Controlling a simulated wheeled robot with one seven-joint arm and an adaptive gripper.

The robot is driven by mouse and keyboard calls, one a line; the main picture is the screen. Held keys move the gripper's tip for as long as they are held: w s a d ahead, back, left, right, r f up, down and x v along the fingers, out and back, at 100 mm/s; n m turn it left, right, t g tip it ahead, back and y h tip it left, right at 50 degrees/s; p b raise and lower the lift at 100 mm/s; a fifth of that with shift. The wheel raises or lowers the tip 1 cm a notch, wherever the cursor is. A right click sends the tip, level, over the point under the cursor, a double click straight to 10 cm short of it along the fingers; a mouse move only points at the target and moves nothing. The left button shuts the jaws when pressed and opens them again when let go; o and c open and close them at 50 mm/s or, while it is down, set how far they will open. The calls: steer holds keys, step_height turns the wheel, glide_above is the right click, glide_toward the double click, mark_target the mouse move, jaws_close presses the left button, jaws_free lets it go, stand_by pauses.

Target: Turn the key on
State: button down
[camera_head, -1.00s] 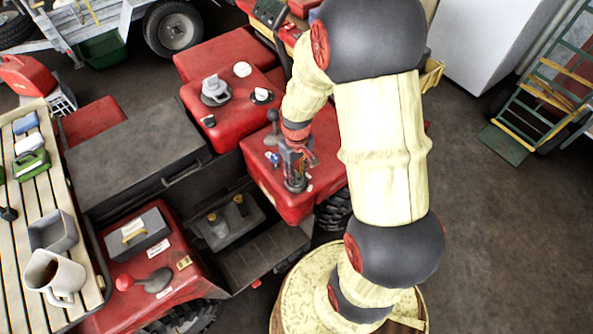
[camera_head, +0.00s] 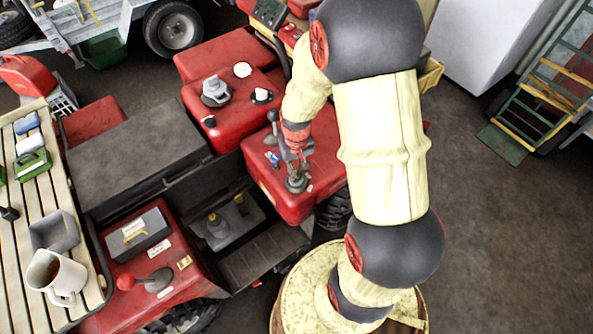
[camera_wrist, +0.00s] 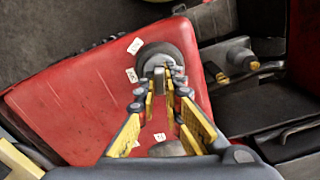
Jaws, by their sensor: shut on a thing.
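The key (camera_wrist: 160,78) is a small grey piece standing up from a round dark grey switch base (camera_wrist: 182,58) on the red panel of the quad. The switch base also shows in the head view (camera_head: 297,185) on the red fender. My gripper (camera_wrist: 165,82) is shut on the key, with its yellow-sided fingers on either side. In the head view my gripper (camera_head: 296,165) reaches down from above to the switch. Most of the key is hidden between the fingertips, so its exact angle is hard to tell.
A dark lever (camera_head: 272,122) stands close to the left of my gripper. The red tank (camera_head: 232,105) with grey caps lies further left. A slatted bench (camera_head: 35,185) with a mug (camera_head: 60,278) is at the far left.

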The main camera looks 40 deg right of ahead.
steer(key=shift+m, duration=0.7)
steer(key=m, duration=0.4)
steer(key=shift+p, duration=0.4)
steer(key=shift+m, duration=0.4)
steer(key=m, duration=0.4)
steer(key=shift+m+p, duration=0.35)
steer(key=shift+m, duration=0.05)
steer(key=c, duration=2)
jaws_free()
steer(key=shift+o, duration=0.2)
